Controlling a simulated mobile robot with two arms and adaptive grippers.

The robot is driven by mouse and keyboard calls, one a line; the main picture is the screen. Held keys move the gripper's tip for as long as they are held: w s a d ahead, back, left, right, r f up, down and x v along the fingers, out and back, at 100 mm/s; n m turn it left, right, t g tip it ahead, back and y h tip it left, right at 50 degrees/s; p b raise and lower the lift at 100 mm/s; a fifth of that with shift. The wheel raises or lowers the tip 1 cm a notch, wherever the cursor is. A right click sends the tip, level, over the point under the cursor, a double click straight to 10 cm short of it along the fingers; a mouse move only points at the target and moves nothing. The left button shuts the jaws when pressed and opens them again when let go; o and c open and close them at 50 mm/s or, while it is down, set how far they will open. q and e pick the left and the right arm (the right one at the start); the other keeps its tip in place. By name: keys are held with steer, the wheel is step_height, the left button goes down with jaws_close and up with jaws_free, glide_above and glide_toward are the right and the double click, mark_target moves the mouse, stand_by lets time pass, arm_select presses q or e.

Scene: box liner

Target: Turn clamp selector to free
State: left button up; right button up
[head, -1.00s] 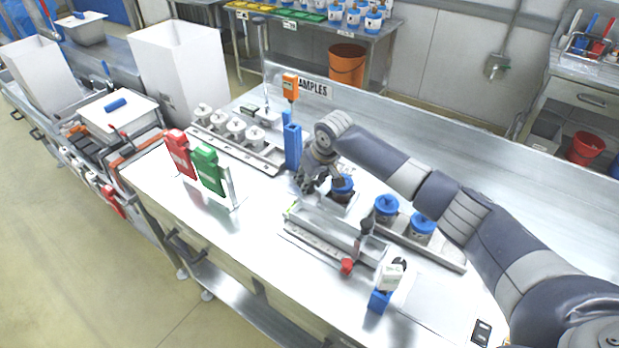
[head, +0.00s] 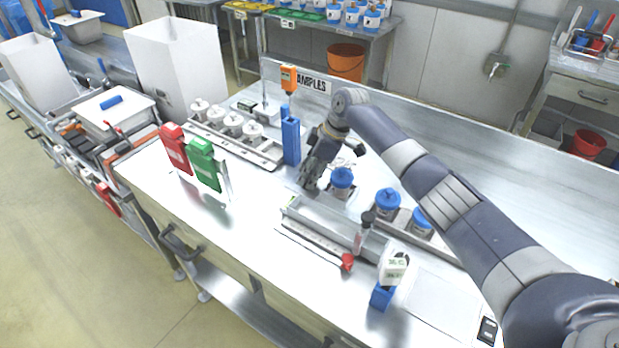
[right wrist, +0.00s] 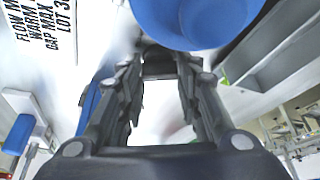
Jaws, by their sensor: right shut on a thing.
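My right gripper (head: 308,186) reaches down to the bench just left of a blue-lidded jar (head: 342,178), which stands in a small holder. In the right wrist view the fingers (right wrist: 160,66) come together beside the blue lid (right wrist: 198,18). They are shut on a small part there, most likely the clamp selector. That part is mostly hidden by the fingertips, and its setting cannot be read. My left gripper is not in view.
A metal trough fixture (head: 328,230) with a red-ended handle (head: 347,262) lies in front of the jar. A blue upright holder (head: 290,140) stands close behind the gripper. More blue-lidded jars (head: 388,202) stand to the right. Green (head: 204,164) and red (head: 175,149) holders stand left.

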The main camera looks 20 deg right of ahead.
steer(key=shift+n+b, duration=0.3)
steer(key=shift+n, duration=0.1)
steer(key=o, duration=1)
steer(key=shift+o, duration=0.2)
steer(key=v, duration=1.2)
steer(key=shift+w, duration=0.2)
